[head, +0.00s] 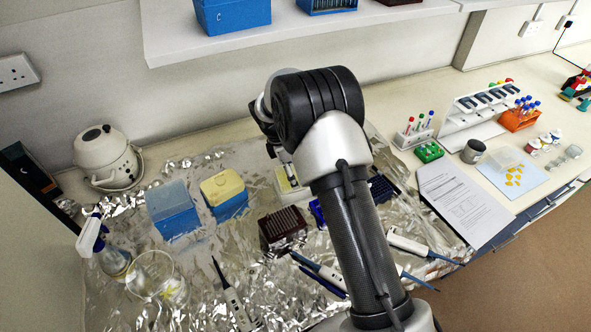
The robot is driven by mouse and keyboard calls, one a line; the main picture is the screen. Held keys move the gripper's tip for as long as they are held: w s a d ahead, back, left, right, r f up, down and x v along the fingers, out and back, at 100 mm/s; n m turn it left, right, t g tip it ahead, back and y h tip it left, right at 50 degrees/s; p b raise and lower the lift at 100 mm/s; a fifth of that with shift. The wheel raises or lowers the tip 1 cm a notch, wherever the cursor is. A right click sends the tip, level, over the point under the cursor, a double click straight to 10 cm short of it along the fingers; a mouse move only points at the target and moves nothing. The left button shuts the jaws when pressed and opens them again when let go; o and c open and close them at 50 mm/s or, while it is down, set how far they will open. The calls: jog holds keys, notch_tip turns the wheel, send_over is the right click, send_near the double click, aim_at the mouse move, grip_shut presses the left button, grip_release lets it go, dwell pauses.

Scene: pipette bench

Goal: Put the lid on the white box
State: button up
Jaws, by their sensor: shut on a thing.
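My gripper (286,158) points down at the back middle of the foil-covered bench, partly hidden behind my own arm. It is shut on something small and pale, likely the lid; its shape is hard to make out. Just below the fingers is a pale, yellowish-white box (288,184), whose right side is hidden by my arm. I cannot tell whether the lid touches the box.
Left of my gripper stand a blue box with a yellow top (230,205) and a blue box with a clear bluish lid (173,222). A dark red tip rack (283,229) is in front. Pipettes (234,305) lie nearer. A shelf (300,35) overhangs behind.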

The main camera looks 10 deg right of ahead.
jog(key=shift+o, duration=0.2)
jog(key=shift+f, duration=0.2)
jog(key=shift+s+f, duration=0.1)
jog(key=shift+f, duration=0.15)
jog(key=c, duration=0.3)
jog(key=o, duration=0.8)
jog(key=shift+a, duration=0.1)
jog(key=o, duration=0.5)
jog(key=shift+r, duration=0.1)
jog(key=shift+r, duration=0.1)
jog(key=v, duration=0.7)
jog(key=shift+r, duration=0.2)
